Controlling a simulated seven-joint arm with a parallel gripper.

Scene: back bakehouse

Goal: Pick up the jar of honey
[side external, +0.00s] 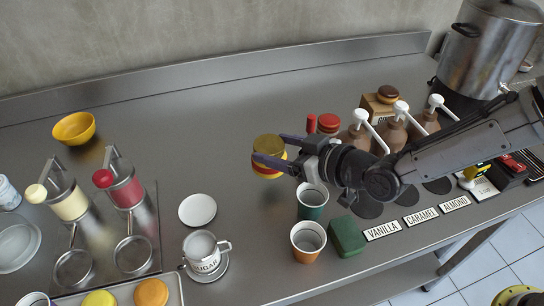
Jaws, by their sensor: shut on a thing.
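The jar of honey (268,148) has a gold-yellow lid and an amber-yellow body. My gripper (270,152) reaches in from the right and is shut on the jar, with a dark finger on either side of it. The jar appears to be held above the steel counter (225,120), with a faint shadow below and to the right. The near finger hides part of the jar's body.
A green cup (312,201), an orange cup (308,240) and a green block (346,236) stand below my gripper. Pump bottles (393,132) stand behind my arm. A white saucer (197,209) and a sugar mug (203,251) are lower left. The counter's back middle is clear.

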